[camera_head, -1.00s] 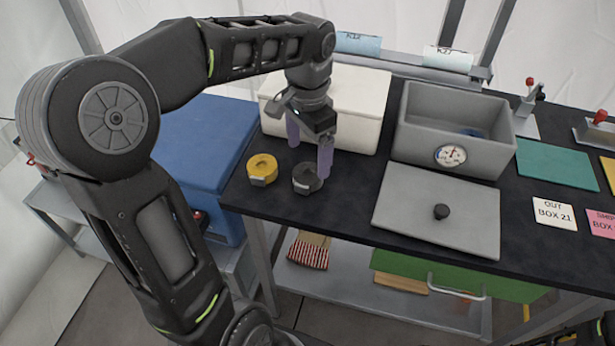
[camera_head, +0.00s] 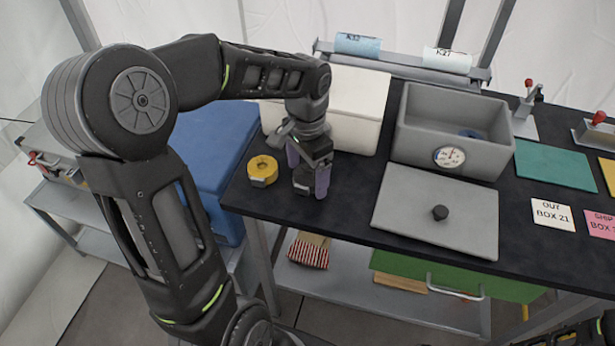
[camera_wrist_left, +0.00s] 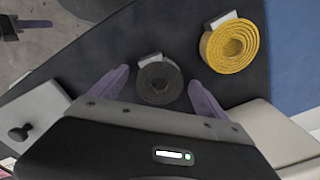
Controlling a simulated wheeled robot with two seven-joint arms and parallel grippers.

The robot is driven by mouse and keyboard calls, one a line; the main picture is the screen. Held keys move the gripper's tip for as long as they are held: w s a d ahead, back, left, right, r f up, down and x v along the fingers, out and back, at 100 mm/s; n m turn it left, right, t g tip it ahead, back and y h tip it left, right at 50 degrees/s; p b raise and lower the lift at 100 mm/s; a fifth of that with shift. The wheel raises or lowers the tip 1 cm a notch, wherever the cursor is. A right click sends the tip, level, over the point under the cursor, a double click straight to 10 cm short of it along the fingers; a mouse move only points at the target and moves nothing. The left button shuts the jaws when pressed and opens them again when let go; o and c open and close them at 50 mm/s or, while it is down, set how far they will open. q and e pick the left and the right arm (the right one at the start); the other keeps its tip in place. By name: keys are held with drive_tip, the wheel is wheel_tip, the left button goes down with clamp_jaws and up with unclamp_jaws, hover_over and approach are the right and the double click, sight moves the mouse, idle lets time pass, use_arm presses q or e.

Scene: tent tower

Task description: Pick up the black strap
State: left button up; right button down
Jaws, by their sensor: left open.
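The black strap (camera_wrist_left: 160,83) is a rolled coil with a metal buckle, lying on the dark table top. In the left wrist view it sits between the two purple fingers of my left gripper (camera_wrist_left: 157,88), which is open.
A yellow rolled strap (camera_head: 262,170) lies close by on the left. A white box (camera_head: 345,105) stands behind, and a grey bin (camera_head: 452,135) and grey lid (camera_head: 435,212) are to the right. A blue box (camera_head: 205,150) stands left of the table.

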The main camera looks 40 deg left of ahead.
use_arm(q)
drive_tip(key=shift+c, duration=0.3)
drive_tip(key=c, duration=1.5)
